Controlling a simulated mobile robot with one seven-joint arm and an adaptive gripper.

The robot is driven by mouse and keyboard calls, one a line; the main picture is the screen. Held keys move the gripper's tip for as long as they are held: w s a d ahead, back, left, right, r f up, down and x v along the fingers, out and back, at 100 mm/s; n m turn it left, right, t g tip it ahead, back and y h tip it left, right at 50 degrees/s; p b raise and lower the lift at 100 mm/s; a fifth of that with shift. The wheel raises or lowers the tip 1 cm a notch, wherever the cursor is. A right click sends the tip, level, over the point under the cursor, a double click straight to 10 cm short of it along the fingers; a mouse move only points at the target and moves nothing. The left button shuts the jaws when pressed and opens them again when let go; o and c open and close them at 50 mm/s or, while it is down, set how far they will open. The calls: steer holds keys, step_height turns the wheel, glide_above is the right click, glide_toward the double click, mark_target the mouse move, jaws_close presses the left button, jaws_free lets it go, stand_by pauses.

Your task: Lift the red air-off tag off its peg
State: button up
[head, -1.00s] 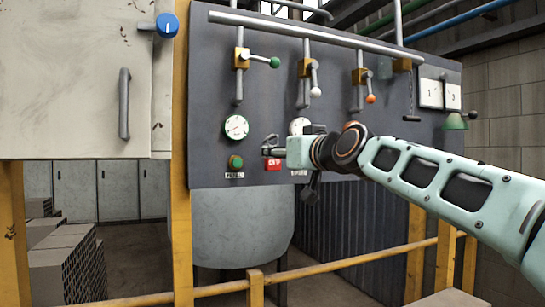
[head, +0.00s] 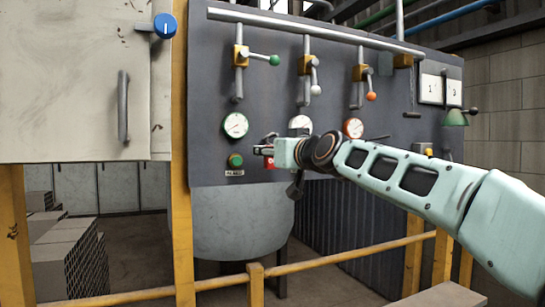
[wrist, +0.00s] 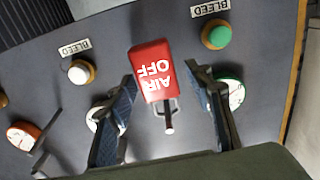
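The red tag (wrist: 151,68) lettered AIR OFF hangs on the panel and looks upside down in the wrist view. A peg (wrist: 168,120) with a small wire loop shows at its lettered end. My gripper (wrist: 163,82) is open, one finger on each side of the tag and peg, with gaps to both. In the head view my gripper (head: 264,148) is at the panel, and only a sliver of the red tag (head: 270,163) shows below it. The rest of the tag is hidden there.
A green button (head: 235,160) and a gauge (head: 236,125) lie just left of my gripper. More gauges and valve levers (head: 315,80) stick out above and right. A yellow rail (head: 340,257) runs below the panel.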

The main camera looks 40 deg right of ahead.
steer(key=c, duration=1)
steer(key=shift+r, duration=0.15)
steer(key=shift+s+r+b, duration=0.1)
steer(key=shift+b, duration=0.2)
steer(key=b+v, duration=0.4)
steer(key=v, duration=1.3)
steer(key=shift+s+a+r, duration=0.1)
steer(key=shift+s+a, duration=0.15)
steer(key=shift+s, duration=0.1)
